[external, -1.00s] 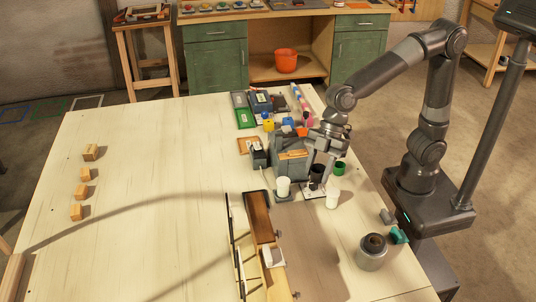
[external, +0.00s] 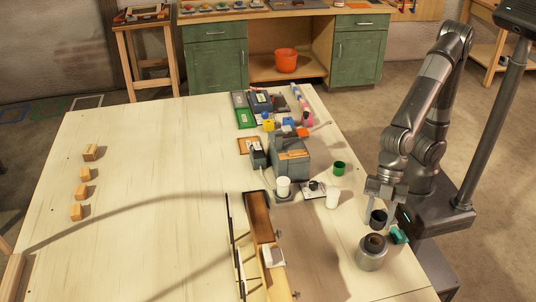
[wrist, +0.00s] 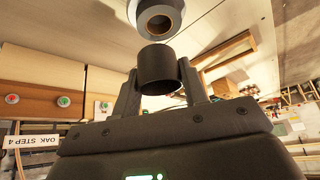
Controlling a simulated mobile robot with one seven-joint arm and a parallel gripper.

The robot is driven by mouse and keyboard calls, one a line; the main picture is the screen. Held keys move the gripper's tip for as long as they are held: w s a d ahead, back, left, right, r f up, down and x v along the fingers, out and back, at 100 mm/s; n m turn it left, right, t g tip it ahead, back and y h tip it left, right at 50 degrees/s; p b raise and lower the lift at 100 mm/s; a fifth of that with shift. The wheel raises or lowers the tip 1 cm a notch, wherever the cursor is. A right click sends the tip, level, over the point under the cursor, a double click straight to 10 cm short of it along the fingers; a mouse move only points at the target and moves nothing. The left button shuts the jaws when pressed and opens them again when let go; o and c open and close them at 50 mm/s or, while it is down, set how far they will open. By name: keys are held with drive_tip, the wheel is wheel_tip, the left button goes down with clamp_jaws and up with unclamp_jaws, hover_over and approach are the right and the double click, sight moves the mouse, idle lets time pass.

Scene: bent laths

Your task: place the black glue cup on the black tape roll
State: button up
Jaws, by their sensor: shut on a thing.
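My gripper (external: 379,211) is shut on the black glue cup (external: 378,219), near the right edge of the table. In the wrist view the cup (wrist: 157,70) sits between the two fingers. The black tape roll (external: 374,242) has a brown core and rests on top of a grey cylinder. In the external view the held cup is just above the roll and a little to its right, seemingly apart from it. The wrist view shows the roll (wrist: 160,24) beyond the cup, with a gap between them.
The grey cylinder (external: 371,259) stands under the roll. A teal object (external: 399,236) lies close on its right. A white cup (external: 332,199) and a green cup (external: 339,168) stand farther back. Wooden laths (external: 262,232) lie to the left. The left table area is mostly open.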

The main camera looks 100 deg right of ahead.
sight(375, 240)
drive_tip(key=shift+s+a+f, duration=0.1)
drive_tip(key=shift+a+f, duration=0.35)
drive_tip(key=shift+a, duration=0.2)
drive_tip(key=shift+f, duration=1.95)
drive_tip(key=shift+f, duration=0.1)
drive_tip(key=o, duration=0.9)
drive_tip(key=shift+o, duration=0.2)
drive_tip(key=shift+r, duration=0.3)
drive_tip(key=v, duration=1.1)
drive_tip(key=shift+d+r, duration=0.2)
drive_tip(key=shift+r, duration=0.05)
